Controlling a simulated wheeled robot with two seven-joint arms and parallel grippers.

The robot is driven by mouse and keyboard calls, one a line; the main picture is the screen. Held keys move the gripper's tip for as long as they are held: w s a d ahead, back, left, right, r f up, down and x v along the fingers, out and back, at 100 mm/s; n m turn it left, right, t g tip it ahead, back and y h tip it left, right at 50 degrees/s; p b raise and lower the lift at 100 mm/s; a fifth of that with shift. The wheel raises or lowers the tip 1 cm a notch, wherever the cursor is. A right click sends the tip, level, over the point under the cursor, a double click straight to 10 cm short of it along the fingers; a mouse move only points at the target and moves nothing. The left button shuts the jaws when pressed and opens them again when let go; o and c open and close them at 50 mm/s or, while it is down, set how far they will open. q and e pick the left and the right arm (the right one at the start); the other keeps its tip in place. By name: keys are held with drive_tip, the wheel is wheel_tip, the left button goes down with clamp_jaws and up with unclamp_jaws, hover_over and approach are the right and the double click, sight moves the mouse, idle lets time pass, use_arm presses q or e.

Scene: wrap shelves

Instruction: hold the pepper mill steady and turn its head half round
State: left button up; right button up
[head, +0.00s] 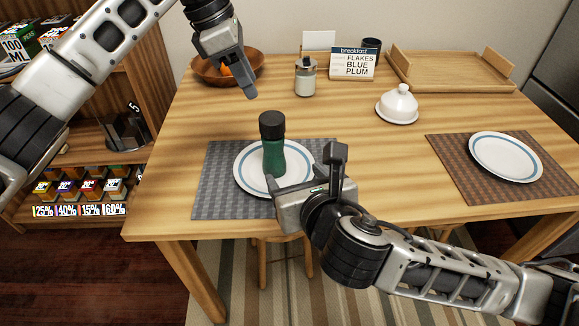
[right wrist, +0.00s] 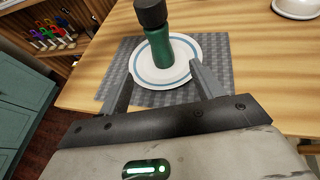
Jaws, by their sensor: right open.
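The pepper mill (head: 274,158) is dark green with a black head (head: 271,124). It stands upright on a white plate with a blue ring (head: 247,181). My right gripper (head: 305,168) is open and empty, low at the near right side of the mill. In the right wrist view its fingers (right wrist: 162,74) are spread, with the mill standing just beyond the gap between the tips. My left gripper (head: 250,92) hangs above the table, up and left of the mill; its fingers overlap, so its opening is unclear.
The plate lies on a grey placemat (head: 213,195). Behind are a wooden bowl (head: 205,72), a glass jar (head: 305,80), a breakfast sign (head: 352,65) and a tray (head: 445,82). A white covered dish (head: 397,105) and second plate (head: 505,155) stand right. Left are shelves (head: 100,143).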

sight(277, 154)
drive_tip(key=x, duration=1.5)
drive_tip(key=shift+w+f, duration=0.15)
drive_tip(key=shift+f, duration=0.1)
drive_tip(key=c, duration=1.2)
